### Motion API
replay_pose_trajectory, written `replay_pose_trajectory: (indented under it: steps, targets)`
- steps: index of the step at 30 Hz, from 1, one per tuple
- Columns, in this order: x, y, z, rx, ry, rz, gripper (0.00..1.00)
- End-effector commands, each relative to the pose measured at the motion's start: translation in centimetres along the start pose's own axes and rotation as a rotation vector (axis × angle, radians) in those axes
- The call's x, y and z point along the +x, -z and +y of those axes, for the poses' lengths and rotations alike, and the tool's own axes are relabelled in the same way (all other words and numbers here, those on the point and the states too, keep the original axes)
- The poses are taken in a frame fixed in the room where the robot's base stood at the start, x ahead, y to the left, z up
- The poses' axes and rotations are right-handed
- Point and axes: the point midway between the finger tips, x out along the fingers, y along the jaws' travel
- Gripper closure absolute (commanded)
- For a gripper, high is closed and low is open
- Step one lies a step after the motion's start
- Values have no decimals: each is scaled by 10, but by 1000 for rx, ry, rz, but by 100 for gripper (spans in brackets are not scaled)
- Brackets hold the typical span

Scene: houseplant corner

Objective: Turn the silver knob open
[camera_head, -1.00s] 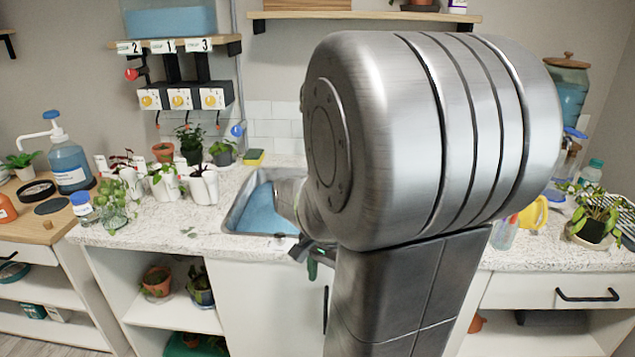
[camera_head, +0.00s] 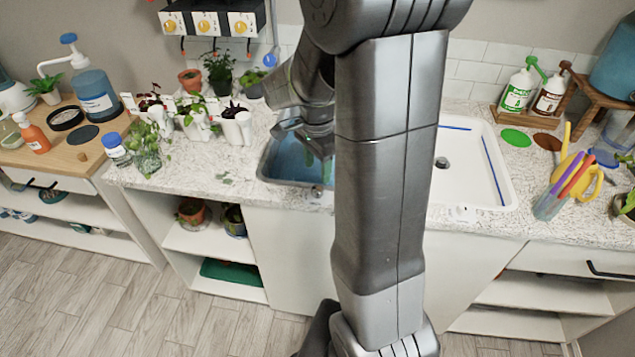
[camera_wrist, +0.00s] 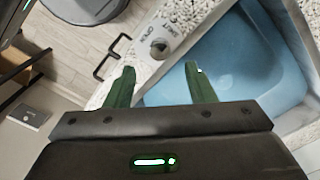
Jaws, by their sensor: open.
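The silver knob (camera_wrist: 160,48) sits on the speckled counter beside the blue-lined sink, with small printed words beside it that seem to read SHUT and OPEN. In the head view the knob (camera_head: 317,190) shows small at the sink's front edge. My gripper (camera_wrist: 160,72) is open and empty, its two green fingers pointing toward the knob, which appears between and beyond the fingertips. I see no contact.
The sink basin (camera_wrist: 225,70) lies right of the knob in the wrist view. A black cabinet handle (camera_wrist: 113,58) shows to the left. Potted cuttings (camera_head: 236,127) stand left of the sink, and a white basin (camera_head: 470,165) is to the right. Counter left of the sink is partly clear.

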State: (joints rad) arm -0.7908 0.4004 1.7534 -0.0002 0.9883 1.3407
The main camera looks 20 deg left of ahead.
Motion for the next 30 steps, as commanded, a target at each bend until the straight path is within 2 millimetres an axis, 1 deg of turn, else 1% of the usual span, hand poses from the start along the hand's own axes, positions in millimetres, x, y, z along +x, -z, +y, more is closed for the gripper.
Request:
replay_pose_trajectory:
  steps: [1, 3, 6, 9, 15, 23, 26, 27, 30]
  targets:
    - [12, 0, 1, 0, -6, -1, 50]
    - [26, 0, 1, 0, -6, -2, 50]
    - [43, 0, 1, 0, -4, -1, 50]
    - [55, 0, 1, 0, -3, -1, 50]
    - [66, 0, 0, 0, 0, 0, 50]
    - [67, 0, 0, 0, 1, 0, 50]
    - [67, 0, 0, 0, 1, 0, 68]
    - [67, 0, 0, 0, 1, 0, 76]
    - [67, 0, 0, 0, 1, 0, 95]
